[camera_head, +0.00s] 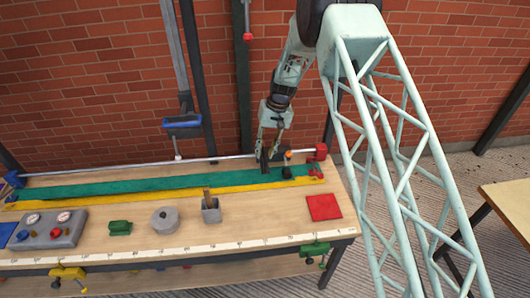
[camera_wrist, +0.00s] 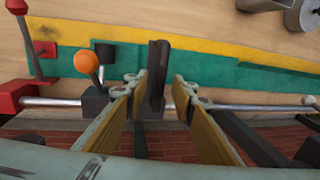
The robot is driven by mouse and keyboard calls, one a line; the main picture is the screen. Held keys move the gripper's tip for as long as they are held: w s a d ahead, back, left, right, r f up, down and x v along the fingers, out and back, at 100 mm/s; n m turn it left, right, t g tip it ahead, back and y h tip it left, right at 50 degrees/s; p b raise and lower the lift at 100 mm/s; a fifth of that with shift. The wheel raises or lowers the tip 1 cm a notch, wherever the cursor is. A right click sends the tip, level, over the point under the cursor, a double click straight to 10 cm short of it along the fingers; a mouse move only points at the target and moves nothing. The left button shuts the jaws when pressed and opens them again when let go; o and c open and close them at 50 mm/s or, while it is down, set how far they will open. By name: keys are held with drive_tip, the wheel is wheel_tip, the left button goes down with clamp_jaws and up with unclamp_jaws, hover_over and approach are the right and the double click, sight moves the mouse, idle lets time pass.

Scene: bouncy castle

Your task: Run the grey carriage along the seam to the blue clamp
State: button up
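The grey carriage (camera_wrist: 95,104) sits on a metal rod at the back of the bench, near its right end. An orange-knobbed lever (camera_wrist: 88,63) stands up from it, also visible in the head view (camera_head: 288,155). A dark upright handle (camera_wrist: 157,72) stands beside the lever. My gripper (camera_head: 268,155) is down over the rod, with its yellow-padded fingers (camera_wrist: 160,85) on either side of the handle. The gripper looks open, with gaps showing beside the handle. The blue clamp (camera_head: 14,179) is at the rod's far left end.
The rod (camera_head: 120,168) runs behind green (camera_head: 130,187) and yellow strips. A red clamp (camera_head: 321,151) holds its right end. A gauge box (camera_head: 48,229), green block (camera_head: 120,227), grey roll (camera_head: 164,220), grey holder (camera_head: 211,211) and red square (camera_head: 323,207) occupy the bench front.

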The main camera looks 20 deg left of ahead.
drive_tip(key=shift+f, duration=0.1)
drive_tip(key=shift+c, duration=0.9)
clamp_jaws()
drive_tip(key=shift+a, duration=0.1)
